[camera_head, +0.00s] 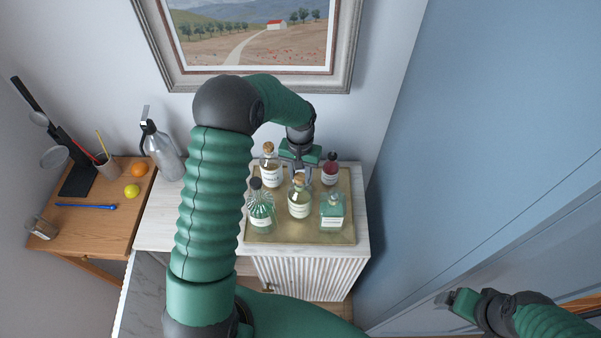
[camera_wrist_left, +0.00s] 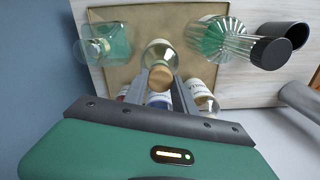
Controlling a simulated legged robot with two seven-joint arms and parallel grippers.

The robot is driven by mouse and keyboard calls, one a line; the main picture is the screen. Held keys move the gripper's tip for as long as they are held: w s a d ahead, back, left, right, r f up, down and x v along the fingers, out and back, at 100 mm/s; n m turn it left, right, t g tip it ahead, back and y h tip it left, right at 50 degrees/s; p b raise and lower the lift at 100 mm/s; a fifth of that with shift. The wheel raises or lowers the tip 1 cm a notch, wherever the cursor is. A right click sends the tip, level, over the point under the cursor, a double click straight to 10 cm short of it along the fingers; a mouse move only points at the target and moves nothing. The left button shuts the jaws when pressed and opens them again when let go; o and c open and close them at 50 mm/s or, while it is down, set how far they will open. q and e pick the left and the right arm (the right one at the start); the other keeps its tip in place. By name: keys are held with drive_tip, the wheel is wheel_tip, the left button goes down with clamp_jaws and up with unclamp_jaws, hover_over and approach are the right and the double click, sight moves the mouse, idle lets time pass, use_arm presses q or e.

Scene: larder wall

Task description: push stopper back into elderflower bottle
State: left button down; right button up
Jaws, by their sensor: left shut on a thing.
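The elderflower bottle appears to be the pale yellow bottle (camera_head: 299,203) in the middle of the tray; its label is too small to read. Its round cork stopper (camera_wrist_left: 161,76) sits between the fingertips of my left gripper (camera_head: 298,174), which is shut on it from above and behind. In the left wrist view the bottle's body (camera_wrist_left: 158,54) shows just beyond the cork. I cannot tell whether the stopper is seated in the neck or only resting at it. My right gripper (camera_head: 455,299) is empty, low at the right, away from the bottles.
The gold tray (camera_head: 295,233) on a white ribbed cabinet also holds a corked bottle (camera_head: 270,173), a red one (camera_head: 330,171), a ribbed green one (camera_head: 261,211) and a square green one (camera_head: 332,212), all close around. A grey siphon (camera_head: 160,150) stands left.

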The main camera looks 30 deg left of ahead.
use_arm(q)
drive_tip(key=shift+c, duration=2.3)
unclamp_jaws()
drive_tip(key=shift+r+p, duration=2.7)
drive_tip(key=shift+r, duration=0.8)
clamp_jaws()
drive_tip(key=shift+f, duration=0.1)
